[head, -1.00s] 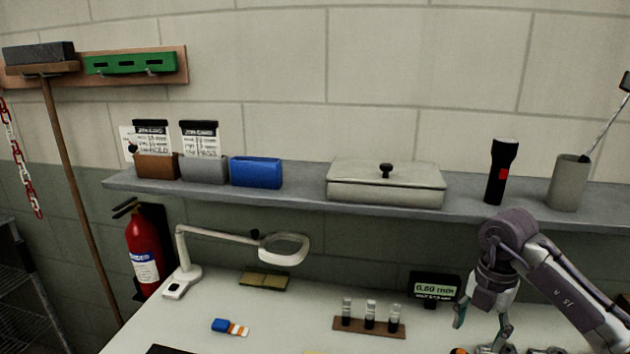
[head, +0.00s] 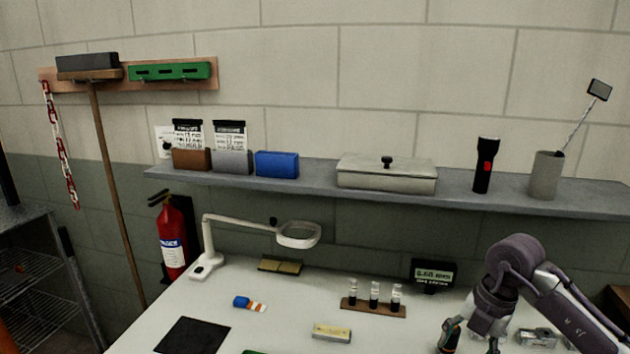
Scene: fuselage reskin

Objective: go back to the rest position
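My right gripper (head: 472,343) is at the lower right, above the workbench (head: 285,325), pointing down. Its two fingers stand apart and nothing shows between them. Its lower end comes close to the bottom edge of the picture. A small orange and dark thing shows partly beside its left finger, too cut off to name. My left gripper is not in view.
On the bench are a magnifier lamp (head: 298,235), a rack of vials (head: 374,308), a small display (head: 434,275), a black mat (head: 193,336) and a yellowish block (head: 332,332). A shelf (head: 320,190) runs behind. A fire extinguisher (head: 172,240) stands at the left.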

